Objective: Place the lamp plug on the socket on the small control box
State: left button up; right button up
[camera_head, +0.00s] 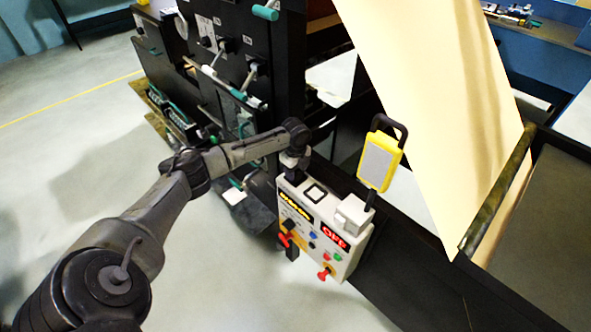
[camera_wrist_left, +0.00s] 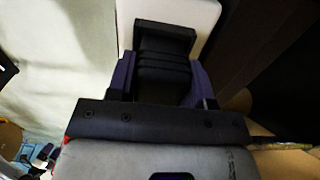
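The small control box (camera_head: 312,238) is pale grey and shows in the middle of the head view, with knobs and buttons on its front. A square black-rimmed fitting (camera_head: 315,193), which looks like the socket, is on its top. My left gripper (camera_head: 292,165) points down at the left end of the box top. In the left wrist view a black ribbed piece, apparently the lamp plug (camera_wrist_left: 165,75), fills the space between the fingers of my left gripper (camera_wrist_left: 163,60). Its lower end is hidden, so contact with the box cannot be told. My right gripper is out of view.
A yellow work lamp (camera_head: 378,165) with a black handle stands above a white block (camera_head: 354,212) at the box's right end. A large kraft paper sheet (camera_head: 430,110) slopes down on the right. Dark machinery (camera_head: 235,65) stands behind my left arm. Open floor (camera_head: 60,150) lies left.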

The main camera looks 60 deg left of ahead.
pick_arm(q)
jog(key=o, duration=0.4)
jog(key=shift+r, duration=0.1)
notch_tip(320, 180, up, 12)
dwell(0.6)
